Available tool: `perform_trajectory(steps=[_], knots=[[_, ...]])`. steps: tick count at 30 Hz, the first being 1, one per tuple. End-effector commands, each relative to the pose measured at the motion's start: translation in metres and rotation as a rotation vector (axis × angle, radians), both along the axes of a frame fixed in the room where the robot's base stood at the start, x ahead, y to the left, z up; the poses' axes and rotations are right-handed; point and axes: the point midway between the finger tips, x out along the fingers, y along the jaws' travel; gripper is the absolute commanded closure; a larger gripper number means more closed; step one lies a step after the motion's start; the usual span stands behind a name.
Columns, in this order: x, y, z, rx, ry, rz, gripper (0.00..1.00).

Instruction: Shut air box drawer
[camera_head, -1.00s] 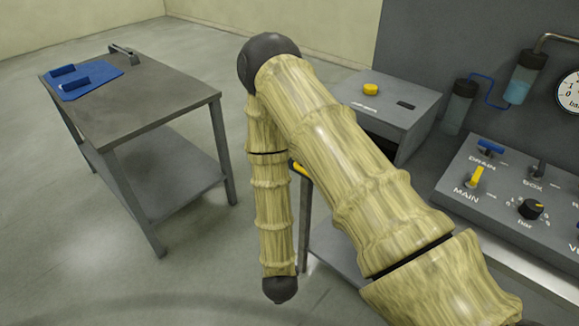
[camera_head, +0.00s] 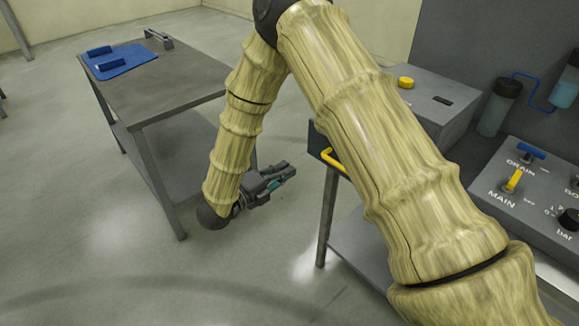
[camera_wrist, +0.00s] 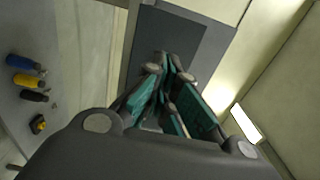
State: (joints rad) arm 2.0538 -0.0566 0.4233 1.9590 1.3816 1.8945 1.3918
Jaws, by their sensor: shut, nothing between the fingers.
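The air box (camera_head: 425,100) is a grey box with a yellow button on top, on the bench at the right in the head view. Its drawer (camera_head: 318,142) stands out from the box toward the left, with a dark front and a yellow handle (camera_head: 335,162). My arm hides the stretch between drawer front and box. My gripper (camera_head: 287,170) is left of the handle and apart from it, low over the floor gap, pointing right. In the wrist view its teal-padded fingers (camera_wrist: 172,75) are together and empty. I cannot make out the drawer in the wrist view.
A grey side table (camera_head: 160,85) with a blue mat (camera_head: 128,65) stands at the left, close to my forearm. A control panel (camera_head: 520,190) with valves lies right of my upper arm. Floor is clear between table and bench.

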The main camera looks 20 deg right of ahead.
Motion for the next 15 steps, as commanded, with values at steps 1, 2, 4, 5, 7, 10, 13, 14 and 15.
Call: perform_trajectory(steps=[1, 2, 4, 5, 7, 10, 13, 14, 15], knots=[[0.003, -0.008, 0.003, 0.0, 0.001, -0.002, 1.0], [0.004, -0.012, 0.003, 0.001, 0.001, -0.002, 1.0], [0.009, -0.023, 0.003, 0.001, 0.001, -0.002, 1.0], [0.011, -0.028, 0.003, 0.0, 0.002, -0.002, 1.0], [0.015, -0.038, 0.003, 0.0, 0.002, -0.001, 1.0], [0.021, -0.054, 0.002, 0.0, 0.004, -0.002, 1.0], [0.028, -0.069, 0.003, 0.0, 0.003, -0.002, 1.0], [0.03, -0.074, 0.003, 0.0, 0.003, -0.002, 1.0], [0.032, -0.079, 0.003, 0.0, 0.003, 0.0, 1.0]])
